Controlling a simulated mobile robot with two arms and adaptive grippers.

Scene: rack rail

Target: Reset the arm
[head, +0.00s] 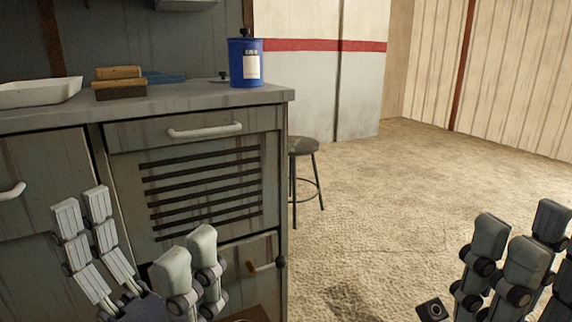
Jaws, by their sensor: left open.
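My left gripper (134,222) is at the lower left, in front of the grey cabinet (125,134). Its fingers point up and stand wide apart, with nothing between them. My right gripper (521,228) is at the lower right, over the floor. Its fingers also point up, and part of it is cut off by the right edge, so its opening is unclear. I see no object held in it.
On the worktop (190,98) stand a blue canister (246,62), a brush-like block (119,83) and a white tray (40,92). A stool (304,148) stands right of the cabinet. The floor (400,190) beyond it is open.

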